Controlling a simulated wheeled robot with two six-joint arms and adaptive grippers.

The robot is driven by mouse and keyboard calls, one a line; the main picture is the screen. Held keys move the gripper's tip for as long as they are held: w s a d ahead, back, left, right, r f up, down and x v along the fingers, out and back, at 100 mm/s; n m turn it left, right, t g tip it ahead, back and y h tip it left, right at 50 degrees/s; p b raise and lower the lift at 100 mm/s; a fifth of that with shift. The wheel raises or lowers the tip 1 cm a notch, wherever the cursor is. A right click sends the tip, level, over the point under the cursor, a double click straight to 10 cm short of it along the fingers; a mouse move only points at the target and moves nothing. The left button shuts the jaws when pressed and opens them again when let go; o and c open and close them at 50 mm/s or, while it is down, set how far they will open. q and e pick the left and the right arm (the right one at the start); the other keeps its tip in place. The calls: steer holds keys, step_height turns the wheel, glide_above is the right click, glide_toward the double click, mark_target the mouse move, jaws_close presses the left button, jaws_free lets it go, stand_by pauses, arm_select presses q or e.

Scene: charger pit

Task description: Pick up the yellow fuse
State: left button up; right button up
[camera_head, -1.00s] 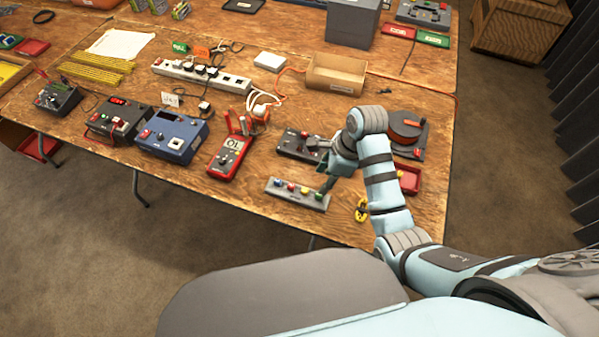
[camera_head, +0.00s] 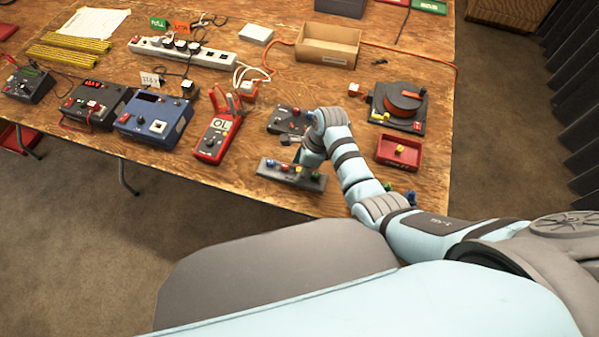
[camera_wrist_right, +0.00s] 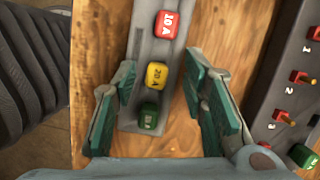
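A grey fuse rack (camera_head: 264,170) lies near the table's front edge with a row of blue, red, yellow and green fuses. The yellow fuse (camera_head: 299,170) sits in the rack between the red and green ones. In the right wrist view the yellow fuse (camera_wrist_right: 156,75), marked 20 A, stands between my open fingers, with the red 10 A fuse (camera_wrist_right: 167,24) above it and the green fuse (camera_wrist_right: 149,115) below. My right gripper (camera_wrist_right: 160,82) is open and empty over the rack; its fingers are apart from the yellow fuse. In the head view its fingertips are mostly hidden. My left gripper is out of view.
A dark device with red switches (camera_wrist_right: 293,75) stands right beside the rack. A red multimeter (camera_head: 217,138) lies left of it. A red tray (camera_head: 416,163) holding a small yellow piece and a cable reel (camera_head: 404,100) are to the right.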

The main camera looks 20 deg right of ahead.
steer(key=shift+s+r, duration=0.2)
steer(key=shift+c, duration=0.5)
jaws_close()
